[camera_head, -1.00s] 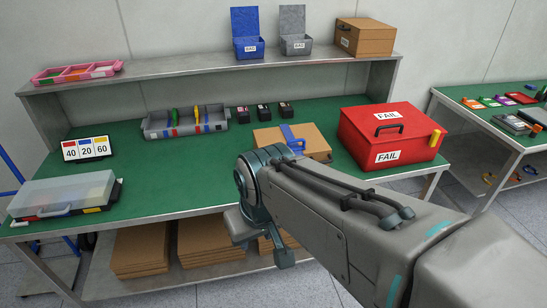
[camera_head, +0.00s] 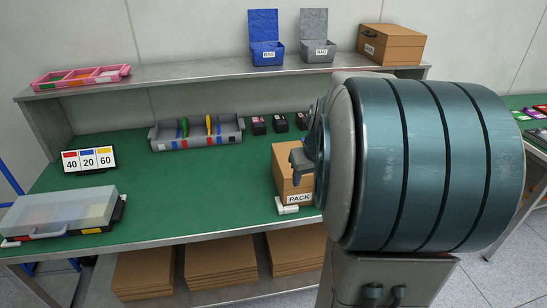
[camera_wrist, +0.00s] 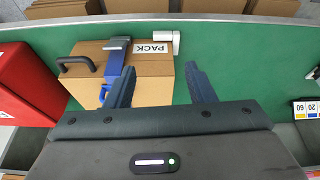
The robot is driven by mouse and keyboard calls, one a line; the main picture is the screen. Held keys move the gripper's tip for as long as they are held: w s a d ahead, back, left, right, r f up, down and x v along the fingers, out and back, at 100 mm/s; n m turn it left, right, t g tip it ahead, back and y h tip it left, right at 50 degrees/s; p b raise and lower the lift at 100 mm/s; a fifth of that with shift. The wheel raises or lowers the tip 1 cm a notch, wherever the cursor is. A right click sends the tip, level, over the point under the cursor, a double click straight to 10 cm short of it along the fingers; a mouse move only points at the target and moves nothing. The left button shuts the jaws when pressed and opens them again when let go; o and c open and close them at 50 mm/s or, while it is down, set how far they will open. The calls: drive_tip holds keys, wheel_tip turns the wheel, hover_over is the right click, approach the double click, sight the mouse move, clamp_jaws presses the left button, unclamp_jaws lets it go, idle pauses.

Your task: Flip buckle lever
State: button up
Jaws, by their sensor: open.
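A brown case marked PACK (camera_head: 291,183) stands on the green bench and is partly hidden by my arm in the head view. In the wrist view the case (camera_wrist: 152,88) shows a blue strap with a buckle (camera_wrist: 116,62) across it and a black handle. A blue loop (camera_wrist: 104,94) shows low on the strap. My gripper (camera_wrist: 160,70) is open and empty over the case. Its left finger is close beside the strap; contact cannot be told. In the head view my arm hides most of the gripper.
A red box (camera_wrist: 20,85) stands close left of the case in the wrist view. A white piece (camera_head: 293,208) sits at the case's front edge. A grey tray (camera_head: 197,135), small black boxes (camera_head: 280,122) and a number sign (camera_head: 89,160) stand on the bench. The bench's middle is clear.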

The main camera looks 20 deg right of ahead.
drive_tip(key=w+d+f+m+b, duration=0.1)
drive_tip(key=d+f, duration=0.2)
drive_tip(key=d, duration=0.7)
drive_tip(key=x, duration=1.4)
drive_tip(key=shift+w+d+r+p, duration=0.15)
drive_tip(key=shift+w+d+p, duration=0.15)
drive_tip(key=c, duration=0.7)
